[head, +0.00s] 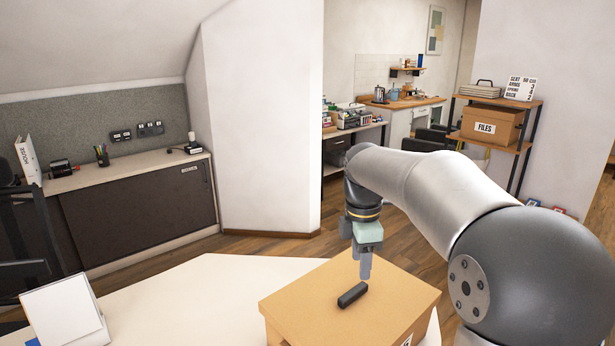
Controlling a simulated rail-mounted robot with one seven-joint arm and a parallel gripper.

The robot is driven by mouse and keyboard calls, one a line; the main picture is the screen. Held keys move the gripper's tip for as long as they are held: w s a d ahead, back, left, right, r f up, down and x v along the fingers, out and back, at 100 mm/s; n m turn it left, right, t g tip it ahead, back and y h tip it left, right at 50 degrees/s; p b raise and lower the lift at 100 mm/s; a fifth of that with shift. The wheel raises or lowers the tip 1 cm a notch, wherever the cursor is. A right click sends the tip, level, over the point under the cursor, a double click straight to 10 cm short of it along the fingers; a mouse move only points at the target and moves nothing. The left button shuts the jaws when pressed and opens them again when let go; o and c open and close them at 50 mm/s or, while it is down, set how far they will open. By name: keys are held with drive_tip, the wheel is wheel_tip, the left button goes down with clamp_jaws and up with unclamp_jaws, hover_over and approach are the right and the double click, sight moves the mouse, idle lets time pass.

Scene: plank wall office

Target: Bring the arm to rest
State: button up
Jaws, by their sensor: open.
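My arm reaches in from the right in the head view and bends down at the wrist. My gripper (366,270) points down over a closed cardboard box (365,312) on the pale table. It is open, though its fingers overlap in this view and the gap between them does not show.
The pale table (190,285) is mostly bare left of the box. A white boxy object (66,312) stands at its left end. A low cabinet (140,205) lines the left wall. A shelf with a box marked FILES (491,125) stands behind my arm.

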drive_tip(key=s+f+m, duration=0.5)
drive_tip(key=s+m, duration=0.4)
drive_tip(key=s, duration=0.4)
drive_tip(key=s+f+m, duration=0.6)
drive_tip(key=s+m, duration=0.3)
drive_tip(key=s, duration=0.4)
drive_tip(key=shift+s+d+f, duration=0.2)
drive_tip(key=shift+d, duration=0.2)
